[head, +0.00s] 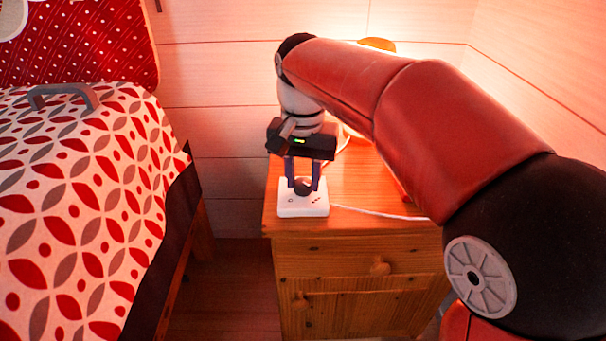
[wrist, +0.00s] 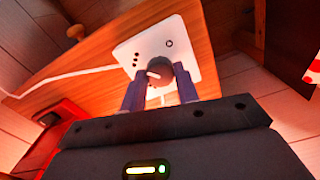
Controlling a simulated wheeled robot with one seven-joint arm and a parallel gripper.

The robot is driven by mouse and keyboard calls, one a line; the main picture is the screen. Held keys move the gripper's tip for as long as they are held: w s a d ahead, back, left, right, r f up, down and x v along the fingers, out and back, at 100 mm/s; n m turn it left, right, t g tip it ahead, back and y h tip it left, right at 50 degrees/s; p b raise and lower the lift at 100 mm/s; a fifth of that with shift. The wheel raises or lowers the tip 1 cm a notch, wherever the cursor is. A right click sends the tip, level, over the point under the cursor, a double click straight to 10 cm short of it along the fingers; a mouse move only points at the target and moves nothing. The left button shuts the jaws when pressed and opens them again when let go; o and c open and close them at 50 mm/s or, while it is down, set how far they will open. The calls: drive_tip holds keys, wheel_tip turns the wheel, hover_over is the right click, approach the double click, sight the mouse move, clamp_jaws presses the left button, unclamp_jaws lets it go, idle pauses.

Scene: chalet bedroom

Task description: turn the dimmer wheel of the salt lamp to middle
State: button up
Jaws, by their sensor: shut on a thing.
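The dimmer is a white box (head: 303,209) on the front left corner of the wooden nightstand, and it also shows in the wrist view (wrist: 185,35). Its dark round wheel (wrist: 155,70) carries a pale pointer mark and sits between my fingertips. My gripper (head: 303,186) points down and is shut on the wheel, one finger on each side. In the wrist view my gripper (wrist: 160,80) shows both dark blue fingers against the wheel. The salt lamp is mostly hidden behind my arm; a brown piece at the back (head: 378,44) and a warm glow show there.
A white cord (head: 375,213) runs right from the dimmer across the nightstand (head: 350,180). A bed (head: 80,200) with a patterned cover stands at the left, with a grey handle-like object (head: 65,92) on it. A panelled wall (head: 225,100) is behind.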

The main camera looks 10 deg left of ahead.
drive_tip(key=shift+r+p, duration=0.1)
drive_tip(key=shift+p, duration=0.25)
drive_tip(key=n+p, duration=0.2)
drive_tip(key=n, duration=0.1)
drive_tip(key=shift+r, duration=0.15)
drive_tip(key=n+p, duration=0.4)
drive_tip(key=n, duration=0.1)
drive_tip(key=n+p, duration=0.3)
drive_tip(key=n, duration=0.2)
drive_tip(key=shift+n, duration=0.4)
drive_tip(key=shift+n+p, duration=1.15)
drive_tip(key=shift+n, duration=0.75)
drive_tip(key=shift+f, duration=0.2)
drive_tip(key=o, duration=1)
